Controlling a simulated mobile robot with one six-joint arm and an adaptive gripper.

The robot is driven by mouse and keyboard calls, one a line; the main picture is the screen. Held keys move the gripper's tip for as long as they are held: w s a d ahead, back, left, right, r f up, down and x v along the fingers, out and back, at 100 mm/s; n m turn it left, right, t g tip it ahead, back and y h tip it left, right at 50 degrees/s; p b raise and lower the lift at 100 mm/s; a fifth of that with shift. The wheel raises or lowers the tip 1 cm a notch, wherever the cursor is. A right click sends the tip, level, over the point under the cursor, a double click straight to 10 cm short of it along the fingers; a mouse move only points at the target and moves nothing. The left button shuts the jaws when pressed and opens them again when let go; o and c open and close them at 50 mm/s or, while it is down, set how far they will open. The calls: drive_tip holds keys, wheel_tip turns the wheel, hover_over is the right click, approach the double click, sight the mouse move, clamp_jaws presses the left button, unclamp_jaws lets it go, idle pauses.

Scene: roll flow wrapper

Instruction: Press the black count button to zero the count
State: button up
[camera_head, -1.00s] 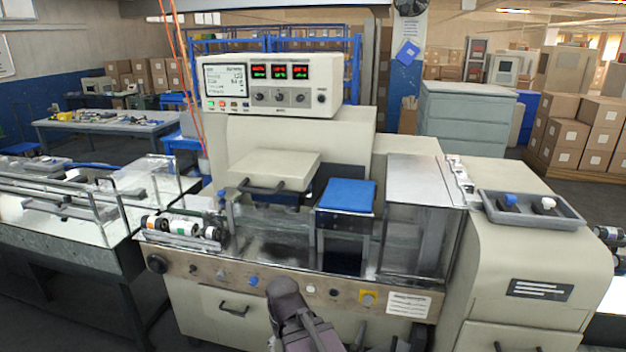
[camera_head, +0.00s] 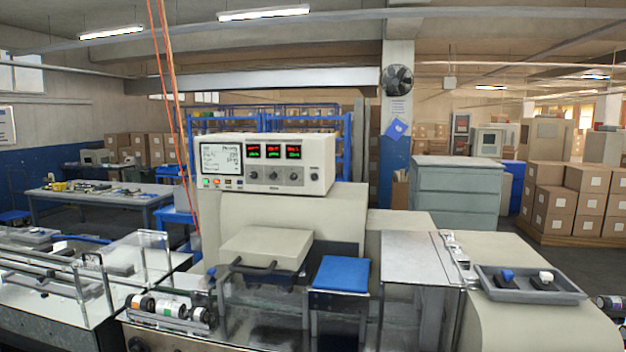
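The cream control box (camera_head: 266,164) stands on top of the wrapper, near the middle of the head view. It has a lit screen (camera_head: 222,160) on the left, with a row of small coloured and dark buttons (camera_head: 222,184) under it. Red and green number displays (camera_head: 273,152) sit above several dark knobs (camera_head: 273,175). The labels are too small to read, so I cannot tell which control is the black count button. My gripper is not in view.
A blue-topped block (camera_head: 341,274) and a cream cover with a handle (camera_head: 266,249) stand in front of the box. A grey tray (camera_head: 531,286) is at the right. Rolls (camera_head: 166,307) lie at lower left. The air before the box's face is clear.

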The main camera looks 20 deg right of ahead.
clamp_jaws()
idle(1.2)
